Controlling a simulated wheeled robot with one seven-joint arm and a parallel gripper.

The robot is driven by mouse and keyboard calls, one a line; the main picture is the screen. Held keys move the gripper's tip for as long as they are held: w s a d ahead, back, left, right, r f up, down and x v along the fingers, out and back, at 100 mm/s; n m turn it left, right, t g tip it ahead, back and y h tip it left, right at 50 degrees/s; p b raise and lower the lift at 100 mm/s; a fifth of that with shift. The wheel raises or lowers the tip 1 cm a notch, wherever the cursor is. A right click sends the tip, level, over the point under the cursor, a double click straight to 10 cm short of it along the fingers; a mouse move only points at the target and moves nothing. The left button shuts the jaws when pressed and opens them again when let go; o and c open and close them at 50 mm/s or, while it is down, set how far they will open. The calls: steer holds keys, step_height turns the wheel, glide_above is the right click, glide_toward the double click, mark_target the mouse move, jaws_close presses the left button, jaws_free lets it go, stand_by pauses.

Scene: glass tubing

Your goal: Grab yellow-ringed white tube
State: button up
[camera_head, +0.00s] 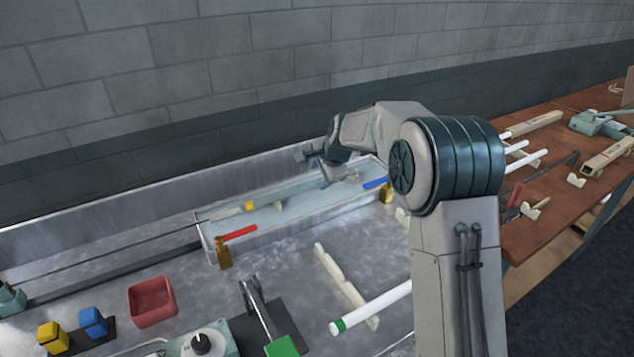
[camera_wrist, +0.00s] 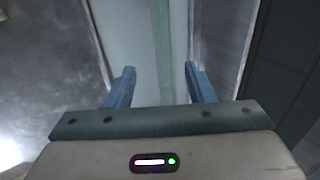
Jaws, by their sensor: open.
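My gripper (camera_head: 325,177) is above the right part of the trough, at the tube's far side from the yellow ring. In the wrist view my gripper (camera_wrist: 160,88) has its two blue fingers apart, with pale lengthwise bands below and between them. I cannot tell whether the fingers touch the tube.
A green-ringed white tube (camera_head: 372,307) rests on a cream support at the front. Red (camera_head: 238,233) and blue (camera_head: 375,183) pieces sit at the trough's ends. A red bin (camera_head: 152,301) stands left. White tubes (camera_head: 525,160) lie on the right-hand wooden bench. A grey wall rises behind.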

mark_target(313, 182)
steer(key=shift+w+p+x, duration=0.15)
steer(key=shift+p+x, duration=0.35)
steer(key=shift+x, duration=1.2)
steer(key=shift+w+p+x, duration=0.15)
steer(key=shift+p+x, duration=0.3)
steer(key=shift+x, duration=1.25)
steer(key=shift+r, duration=0.15)
jaws_close()
